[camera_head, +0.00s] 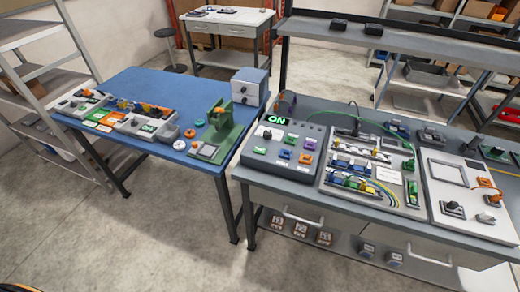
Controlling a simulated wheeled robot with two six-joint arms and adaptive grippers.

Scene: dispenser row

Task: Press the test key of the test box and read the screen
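A grey box with a sloped face (281,166) stands at the left end of the right workbench. It looks like the test box. Its dark screen (275,120) at the upper left of the face reads "ON" in green. Several coloured keys in green, blue, orange and purple sit below the screen; their labels are too small to read, so I cannot tell which is the test key. Neither of my grippers is in view, and nothing touches the box.
Right of the box are a panel with wired modules (375,165) and a pale panel (470,195) with dark knobs. A blue table (150,85) at left holds a green press (217,137) and a grey box (249,86). The floor in front is clear.

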